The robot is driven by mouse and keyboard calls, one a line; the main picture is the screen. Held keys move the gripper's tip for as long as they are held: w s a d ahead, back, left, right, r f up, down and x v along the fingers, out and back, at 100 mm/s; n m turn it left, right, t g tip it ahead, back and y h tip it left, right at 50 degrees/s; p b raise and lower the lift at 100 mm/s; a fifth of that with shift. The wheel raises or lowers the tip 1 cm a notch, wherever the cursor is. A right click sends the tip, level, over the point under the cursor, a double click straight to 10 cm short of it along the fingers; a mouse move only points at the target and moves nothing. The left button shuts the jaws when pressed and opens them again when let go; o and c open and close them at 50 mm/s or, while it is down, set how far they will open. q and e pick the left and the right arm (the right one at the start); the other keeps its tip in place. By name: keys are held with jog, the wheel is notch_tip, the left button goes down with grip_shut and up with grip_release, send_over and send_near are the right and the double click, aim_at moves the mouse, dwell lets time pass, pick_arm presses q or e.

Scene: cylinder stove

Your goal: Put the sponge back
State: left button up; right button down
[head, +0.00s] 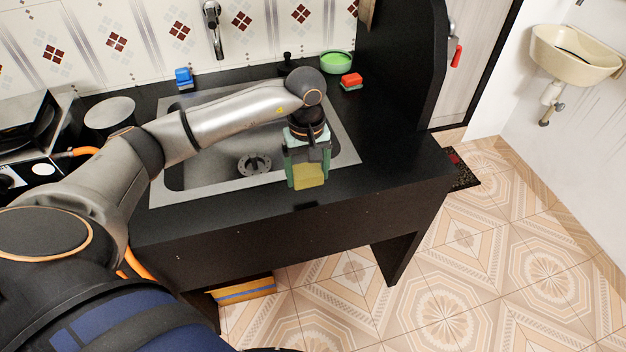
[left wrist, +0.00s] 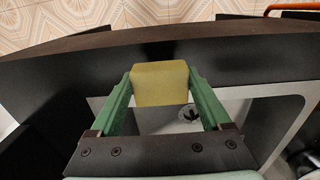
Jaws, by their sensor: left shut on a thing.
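My left gripper (head: 306,172) is shut on a yellow sponge (head: 310,178). It holds the sponge over the front edge of the black counter, by the front right of the sink. A small dark shadow lies on the counter just below, so the sponge seems raised above it. In the left wrist view the sponge (left wrist: 160,83) sits between the green fingers of my left gripper (left wrist: 160,90), at their tips. My right gripper is not in view.
The steel sink (head: 210,183) is set in the black counter (head: 385,172). A red and green block (head: 351,81), a green bowl (head: 337,63) and a blue item (head: 183,78) stand at the back. The counter right of the sink is clear. A tap (head: 214,28) hangs above.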

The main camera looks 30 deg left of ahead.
aim_at(313, 192)
pick_arm(q)
jog(key=shift+w+f, duration=0.95)
jog(key=shift+f, duration=0.2)
jog(key=shift+w+f, duration=0.1)
jog(key=shift+f, duration=1.55)
jog(key=shift+f, duration=0.15)
jog(key=o, duration=1.1)
jog(key=shift+o, duration=0.2)
